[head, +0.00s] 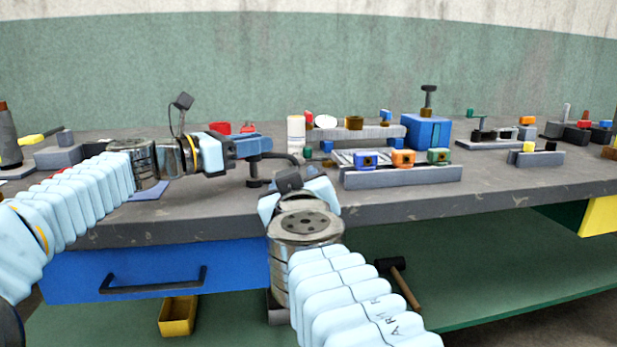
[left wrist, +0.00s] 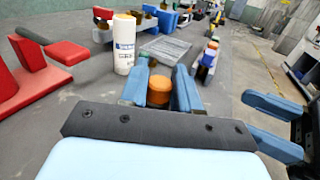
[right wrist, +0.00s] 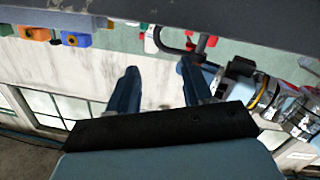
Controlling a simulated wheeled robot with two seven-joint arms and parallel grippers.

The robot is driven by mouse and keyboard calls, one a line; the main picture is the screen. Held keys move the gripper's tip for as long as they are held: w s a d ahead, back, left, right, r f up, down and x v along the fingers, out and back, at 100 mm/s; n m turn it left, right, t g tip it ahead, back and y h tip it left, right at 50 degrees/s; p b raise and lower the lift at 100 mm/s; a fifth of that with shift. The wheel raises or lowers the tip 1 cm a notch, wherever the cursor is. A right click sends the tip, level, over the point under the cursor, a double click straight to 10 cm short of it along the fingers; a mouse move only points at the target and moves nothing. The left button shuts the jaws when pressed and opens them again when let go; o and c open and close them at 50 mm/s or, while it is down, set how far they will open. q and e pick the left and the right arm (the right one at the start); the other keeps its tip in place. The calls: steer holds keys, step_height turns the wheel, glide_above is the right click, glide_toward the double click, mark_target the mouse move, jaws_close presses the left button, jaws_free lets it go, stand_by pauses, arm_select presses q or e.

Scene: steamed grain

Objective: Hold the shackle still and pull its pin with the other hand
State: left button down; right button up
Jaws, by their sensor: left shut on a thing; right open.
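The shackle (head: 286,157) shows in the head view as a dark curved bow at the bench's front edge, with a dark upright part below my left fingers. My left gripper (head: 262,144) reaches in level from the left and is shut at the shackle. In the left wrist view, an orange-brown round part (left wrist: 160,83) sits between the blue fingers; I cannot tell if it is the pin.
The grey bench (head: 400,208) has a blue drawer (head: 220,268) below its front edge. A white bottle (head: 296,134) and a grey rack with coloured blocks (head: 402,176) stand behind and right of the shackle. A mallet (head: 398,275) lies on the lower shelf.

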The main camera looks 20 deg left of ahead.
mark_target(293, 164)
steer(key=x, duration=1.1)
steer(key=shift+w, duration=0.15)
jaws_close()
jaws_free()
stand_by(0.4)
